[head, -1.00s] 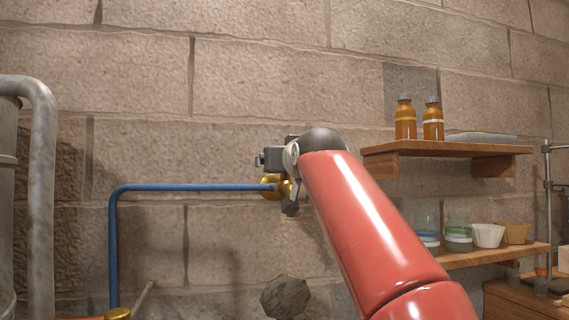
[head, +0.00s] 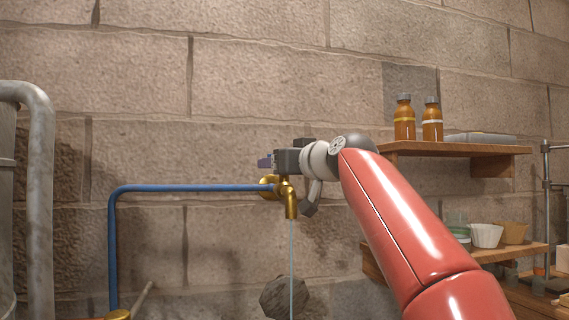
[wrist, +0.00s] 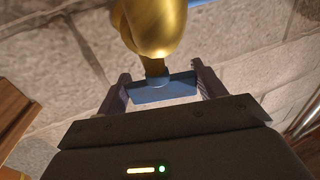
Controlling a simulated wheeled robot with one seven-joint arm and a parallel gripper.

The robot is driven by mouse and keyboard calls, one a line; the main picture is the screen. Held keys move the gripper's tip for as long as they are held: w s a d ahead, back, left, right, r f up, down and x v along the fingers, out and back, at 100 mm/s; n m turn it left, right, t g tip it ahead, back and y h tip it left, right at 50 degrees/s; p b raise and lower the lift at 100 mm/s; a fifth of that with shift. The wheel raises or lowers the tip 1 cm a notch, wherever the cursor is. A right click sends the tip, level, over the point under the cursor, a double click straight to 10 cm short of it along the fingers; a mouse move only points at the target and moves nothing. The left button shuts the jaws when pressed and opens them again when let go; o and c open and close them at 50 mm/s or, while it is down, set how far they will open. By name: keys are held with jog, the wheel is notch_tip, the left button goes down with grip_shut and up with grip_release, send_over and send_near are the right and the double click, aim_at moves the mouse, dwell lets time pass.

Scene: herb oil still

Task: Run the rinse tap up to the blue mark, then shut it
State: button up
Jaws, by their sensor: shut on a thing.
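The brass rinse tap (head: 291,203) is on the stone wall at the end of a blue pipe, and a thin stream of water (head: 291,265) runs down from its spout. My gripper (head: 265,161) is at the top of the tap. In the wrist view my gripper (wrist: 166,88) is shut on the tap's blue lever handle (wrist: 165,90), with a finger at each end of it. The brass body (wrist: 155,28) shows just beyond the handle. The blue mark and whatever catches the water are not visible; the stream leaves the bottom of the head view.
A blue pipe (head: 190,188) runs along the wall to the tap. A grey metal pipe (head: 42,190) stands at the left. At the right, a wooden shelf (head: 460,149) holds two amber bottles (head: 404,120), and a lower shelf (head: 512,250) holds small cups.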

jog(key=shift+a+n+g+y, duration=0.1)
jog(key=shift+n+g+y, duration=0.2)
jog(key=shift+n+y, duration=0.15)
jog(key=o, duration=0.9)
jog(key=shift+s, duration=0.1)
jog(key=b+v, duration=0.3)
jog(key=v, duration=0.4)
jog(key=shift+s+d, duration=0.25)
